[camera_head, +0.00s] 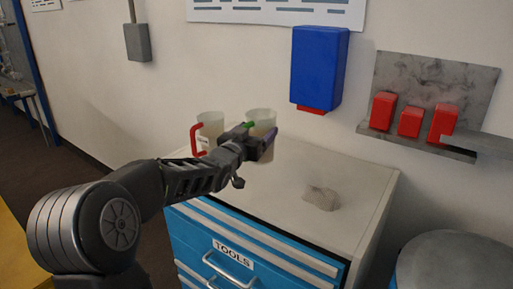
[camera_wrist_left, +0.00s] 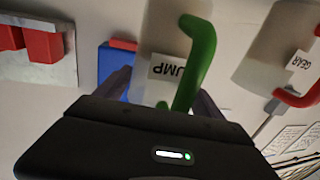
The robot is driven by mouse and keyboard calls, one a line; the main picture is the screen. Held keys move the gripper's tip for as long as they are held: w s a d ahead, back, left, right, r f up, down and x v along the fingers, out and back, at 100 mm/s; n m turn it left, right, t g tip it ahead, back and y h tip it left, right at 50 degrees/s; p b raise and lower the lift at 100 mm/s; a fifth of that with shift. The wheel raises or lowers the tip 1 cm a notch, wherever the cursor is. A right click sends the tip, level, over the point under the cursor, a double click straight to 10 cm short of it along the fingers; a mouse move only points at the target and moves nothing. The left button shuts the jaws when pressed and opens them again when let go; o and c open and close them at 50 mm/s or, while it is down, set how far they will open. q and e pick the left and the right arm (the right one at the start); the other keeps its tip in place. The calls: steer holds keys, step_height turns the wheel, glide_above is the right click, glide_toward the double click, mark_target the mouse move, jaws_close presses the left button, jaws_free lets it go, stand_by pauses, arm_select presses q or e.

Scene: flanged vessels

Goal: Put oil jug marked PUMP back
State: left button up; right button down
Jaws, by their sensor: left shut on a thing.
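The oil jug marked PUMP (camera_head: 262,116) is pale, with a green handle. Its label, partly hidden behind the handle, shows upside down in the left wrist view (camera_wrist_left: 154,38). My left gripper (camera_head: 258,146) is shut on this jug at its handle side, above the back left of the tool cabinet. I cannot tell whether the jug's base touches the cabinet top. A second pale jug marked GEAR (camera_head: 212,126), with a red handle, is just left of it; it also shows in the left wrist view (camera_wrist_left: 272,50). My right gripper is not in view.
The blue tool cabinet (camera_head: 300,215) has a pale top with a grey rag-like lump (camera_head: 321,198) on it. Its front right top is clear. A blue wall box (camera_head: 319,66) hangs behind. A wall shelf (camera_head: 415,142) holds red items. A round grey drum (camera_head: 452,262) stands at right.

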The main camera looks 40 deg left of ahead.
arm_select(q)
glide_above(256, 164)
steer(key=f, duration=0.4)
steer(key=shift+w+a+f, duration=0.15)
steer(key=shift+w+f, duration=0.15)
steer(key=shift+f, duration=0.05)
steer(key=shift+f, duration=0.1)
steer(key=o, duration=1.5)
steer(key=shift+f, duration=0.1)
steer(key=shift+o, duration=0.2)
